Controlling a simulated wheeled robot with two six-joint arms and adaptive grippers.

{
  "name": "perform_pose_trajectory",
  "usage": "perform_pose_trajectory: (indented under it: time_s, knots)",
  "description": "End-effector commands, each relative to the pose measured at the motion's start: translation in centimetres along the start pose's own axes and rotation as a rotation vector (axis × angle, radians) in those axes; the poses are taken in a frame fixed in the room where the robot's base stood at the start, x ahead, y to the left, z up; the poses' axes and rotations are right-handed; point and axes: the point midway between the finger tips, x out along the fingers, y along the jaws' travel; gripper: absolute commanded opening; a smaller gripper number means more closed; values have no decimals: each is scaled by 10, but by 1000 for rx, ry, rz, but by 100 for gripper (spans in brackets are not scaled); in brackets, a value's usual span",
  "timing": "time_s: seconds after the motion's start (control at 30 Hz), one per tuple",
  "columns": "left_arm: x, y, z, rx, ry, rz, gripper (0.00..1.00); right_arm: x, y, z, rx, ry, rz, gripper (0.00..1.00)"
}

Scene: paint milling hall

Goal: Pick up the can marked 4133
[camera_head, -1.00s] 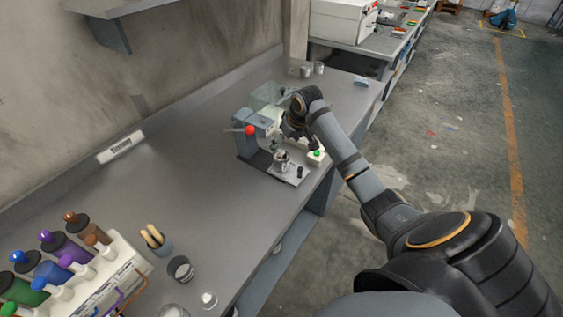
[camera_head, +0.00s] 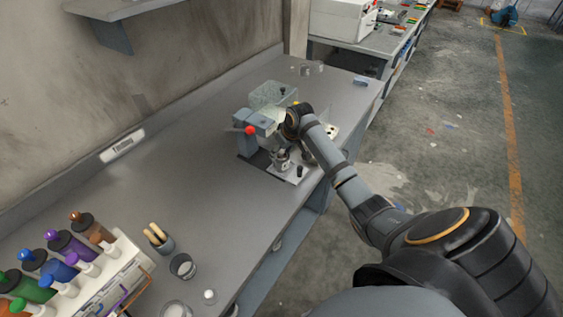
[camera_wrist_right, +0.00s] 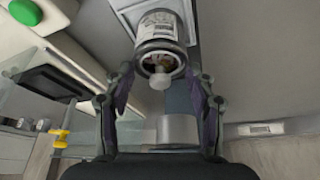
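A small metal can (camera_head: 281,160) stands upright on the plate of a bench machine (camera_head: 262,125) with a red knob. In the right wrist view the can (camera_wrist_right: 159,30) has a pale printed label, too small to read, and an open top with something pale sticking out of it. My right gripper (camera_head: 306,157) is low beside the can in the head view. In the right wrist view its two fingers (camera_wrist_right: 162,72) are spread, one on each side of the can's rim, with narrow gaps. My left gripper is not in view.
Colored bottles in a rack (camera_head: 100,278), a cup of wooden sticks (camera_head: 159,240) and a small cup (camera_head: 182,266) stand at the near left. The middle of the bench (camera_head: 185,180) is clear.

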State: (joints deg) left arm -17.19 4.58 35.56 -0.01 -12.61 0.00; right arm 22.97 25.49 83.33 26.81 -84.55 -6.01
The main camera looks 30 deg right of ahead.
Motion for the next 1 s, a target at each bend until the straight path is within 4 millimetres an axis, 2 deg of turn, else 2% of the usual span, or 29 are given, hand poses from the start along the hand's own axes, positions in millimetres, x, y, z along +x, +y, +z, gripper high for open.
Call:
perform_pose_trajectory:
  time_s: [0.03,0.07,0.3,0.57,0.73,0.83,1.0]
  knots:
    - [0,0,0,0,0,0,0,0,0,0,0,0,0,37]
    - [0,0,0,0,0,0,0,0,0,0,0,0,0,33]
    - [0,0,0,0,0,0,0,0,0,0,0,0,0,0]
    - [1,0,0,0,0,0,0,-1,0,-1,0,1,0,0]
    - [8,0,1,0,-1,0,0,-12,0,-6,0,4,1,0]
    - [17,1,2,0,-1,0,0,-28,1,-13,-1,7,2,0]
    - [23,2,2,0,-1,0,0,-83,-16,3,-6,6,5,0]
